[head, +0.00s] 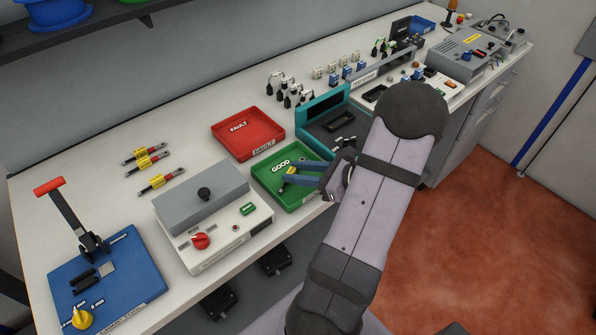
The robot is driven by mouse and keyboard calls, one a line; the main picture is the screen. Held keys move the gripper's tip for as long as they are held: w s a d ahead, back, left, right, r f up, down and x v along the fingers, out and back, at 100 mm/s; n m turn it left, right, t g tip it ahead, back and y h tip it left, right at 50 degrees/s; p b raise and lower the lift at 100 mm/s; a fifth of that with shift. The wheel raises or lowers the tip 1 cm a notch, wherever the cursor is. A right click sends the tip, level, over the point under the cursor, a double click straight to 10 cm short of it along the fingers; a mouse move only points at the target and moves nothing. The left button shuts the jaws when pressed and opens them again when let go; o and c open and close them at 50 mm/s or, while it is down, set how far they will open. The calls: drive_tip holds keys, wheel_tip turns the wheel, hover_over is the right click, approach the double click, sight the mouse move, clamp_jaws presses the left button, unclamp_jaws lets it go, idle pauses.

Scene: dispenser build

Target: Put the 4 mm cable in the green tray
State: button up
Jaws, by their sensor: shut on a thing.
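The green tray (292,200), marked GOOD, stands near the front edge of the bench, in the middle of the head view. My gripper (291,175) reaches over it from the right, its blue fingers shut on a small cable with a yellow label (291,170). Most of this cable is hidden by the fingers, and its label is too small to read. I cannot tell whether it touches the tray floor. Several similar yellow-labelled cables (147,161) lie on the bench at the left; their sizes are not legible.
A red tray (247,143) marked FAULT is behind the green one. A grey tester (201,196) with a red knob stands left of it, and a teal fixture (335,108) to the right. A blue press (110,279) is at the front left. Bare bench surrounds the loose cables.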

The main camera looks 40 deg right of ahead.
drive_tip(key=shift+f, duration=0.15)
drive_tip(key=o, duration=1.1)
drive_tip(key=shift+o, duration=0.2)
drive_tip(key=shift+r, duration=0.25)
drive_tip(key=shift+s+d, duration=0.2)
drive_tip(key=shift+s, duration=0.15)
drive_tip(key=b+v, duration=0.2)
drive_tip(key=v, duration=0.9)
drive_tip(key=shift+r, duration=0.25)
drive_tip(key=shift+s+a, duration=0.1)
